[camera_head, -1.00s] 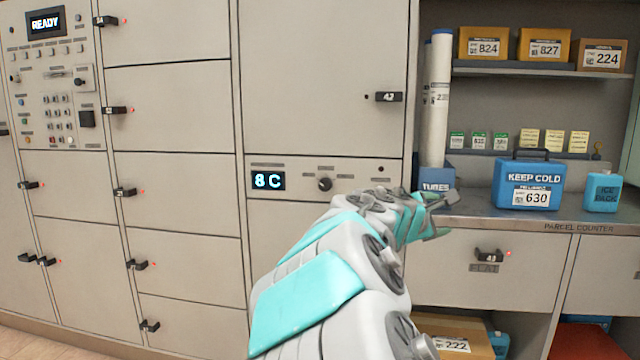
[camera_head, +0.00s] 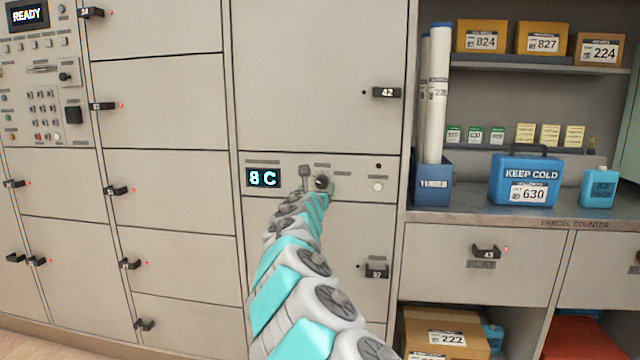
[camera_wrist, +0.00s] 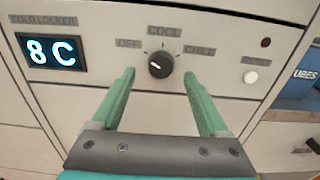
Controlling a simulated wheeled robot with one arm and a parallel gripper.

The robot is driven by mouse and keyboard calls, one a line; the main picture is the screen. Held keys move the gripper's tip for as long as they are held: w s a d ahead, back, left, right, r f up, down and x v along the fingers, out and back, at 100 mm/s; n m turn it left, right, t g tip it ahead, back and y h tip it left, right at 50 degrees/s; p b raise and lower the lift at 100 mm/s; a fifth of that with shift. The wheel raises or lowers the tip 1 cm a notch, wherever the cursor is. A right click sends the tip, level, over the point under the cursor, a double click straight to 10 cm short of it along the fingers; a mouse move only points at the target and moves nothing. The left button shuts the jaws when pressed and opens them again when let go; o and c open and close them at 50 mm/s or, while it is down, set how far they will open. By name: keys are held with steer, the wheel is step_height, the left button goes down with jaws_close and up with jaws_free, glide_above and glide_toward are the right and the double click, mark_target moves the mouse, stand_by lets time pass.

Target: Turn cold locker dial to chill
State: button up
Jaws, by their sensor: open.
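The cold locker dial (camera_wrist: 160,65) is a round black knob with a pale pointer mark. In the wrist view, labels OFF, COOL and CHILL stand around it; the mark points up and left, between OFF and COOL as far as I can tell. The dial (camera_head: 323,183) also shows in the head view, beside my arm's end. The cold locker display (camera_wrist: 52,50) reads 8 C, left of the dial. My gripper (camera_wrist: 160,82) is open, its two green fingers on either side of and below the dial, apart from it. In the head view my arm partly covers the panel below the dial.
A pale round button (camera_wrist: 250,77) and a dark red light (camera_wrist: 266,42) sit right of the dial. Locker handle 42 (camera_head: 386,92) juts out above. The parcel counter (camera_head: 470,216) with a blue KEEP COLD box (camera_head: 524,180) stands to the right.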

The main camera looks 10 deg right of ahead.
mark_target(321, 182)
steer(key=shift+p+x, duration=0.35)
steer(key=shift+x, duration=1.4)
steer(key=shift+r, duration=0.1)
jaws_close()
